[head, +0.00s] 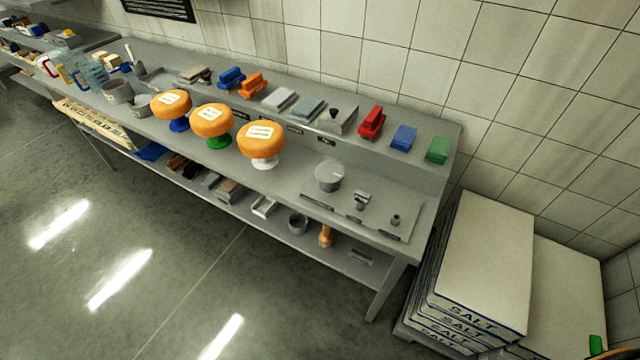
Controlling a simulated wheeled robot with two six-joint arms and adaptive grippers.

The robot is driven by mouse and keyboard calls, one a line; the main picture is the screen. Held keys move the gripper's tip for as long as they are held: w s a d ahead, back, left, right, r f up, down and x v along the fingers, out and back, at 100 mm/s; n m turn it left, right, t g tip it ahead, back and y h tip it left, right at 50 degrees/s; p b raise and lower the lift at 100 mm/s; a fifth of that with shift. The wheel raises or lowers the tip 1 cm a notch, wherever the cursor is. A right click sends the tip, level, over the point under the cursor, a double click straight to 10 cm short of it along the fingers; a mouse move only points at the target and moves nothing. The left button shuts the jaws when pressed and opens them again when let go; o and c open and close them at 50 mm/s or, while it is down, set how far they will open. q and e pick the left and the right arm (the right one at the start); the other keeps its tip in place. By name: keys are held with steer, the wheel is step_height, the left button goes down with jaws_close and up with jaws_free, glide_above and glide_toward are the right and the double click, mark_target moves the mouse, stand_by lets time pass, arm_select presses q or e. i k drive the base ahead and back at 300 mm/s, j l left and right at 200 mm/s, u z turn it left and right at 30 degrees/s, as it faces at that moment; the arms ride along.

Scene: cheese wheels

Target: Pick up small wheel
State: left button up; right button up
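Three orange cheese wheels with white labels stand in a row on the grey bench. The left wheel (171,104) is on a blue stand (179,125), the middle wheel (211,120) on a green stand (218,142), and the right wheel (261,139) on a white stand (266,163). The left one looks smallest, but it is also farthest away, so I cannot tell the true sizes. No gripper is clearly visible. A small green and dark piece (596,346) at the bottom right corner may be part of my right arm; I cannot tell.
The bench (300,185) has a grey round pan (328,176) and small weights to the right of the wheels. Coloured brushes, including a red one (371,122), line its raised back shelf. Stacked salt bags (485,260) stand right of the bench. The floor (150,250) in front is clear.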

mark_target(263, 139)
steer(key=j+z, duration=0.2)
steer(key=z, duration=0.65)
steer(key=j+z, duration=0.2)
steer(key=j, duration=0.3)
steer(key=j+z, duration=0.2)
steer(key=j, duration=0.35)
steer(key=j+z, duration=0.2)
steer(key=j, duration=0.3)
steer(key=k+j+z, duration=0.2)
steer(key=j, duration=0.65)
steer(key=k, duration=0.05)
